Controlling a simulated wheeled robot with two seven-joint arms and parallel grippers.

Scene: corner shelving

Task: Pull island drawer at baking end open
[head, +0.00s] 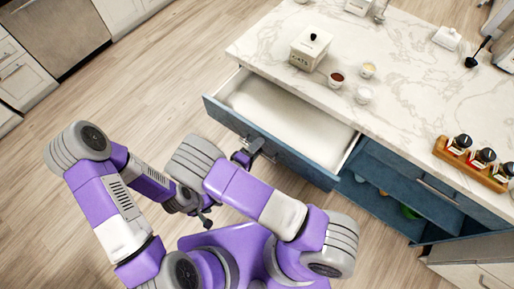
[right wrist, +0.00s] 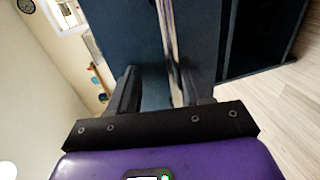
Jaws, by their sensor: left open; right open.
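The island drawer (head: 310,163) has a dark blue front and stands pulled out from under the marble top. Its pale interior shows and looks empty. My right gripper (head: 250,153) is at the middle of the drawer front, by its metal handle. In the right wrist view my right gripper (right wrist: 155,82) has its fingers apart, with a thin metallic bar, apparently the handle (right wrist: 167,35), running between them. Contact with the bar cannot be told. My left gripper (head: 195,207) is open and empty above the floor, away from the drawer, partly hidden by my right arm.
The marble island top (head: 400,100) carries a labelled canister (head: 310,50), several small bowls and a wooden spice rack (head: 470,163). Right of the drawer is a blue open compartment (head: 385,200) holding a few items. Wooden floor (head: 130,90) is clear to the left.

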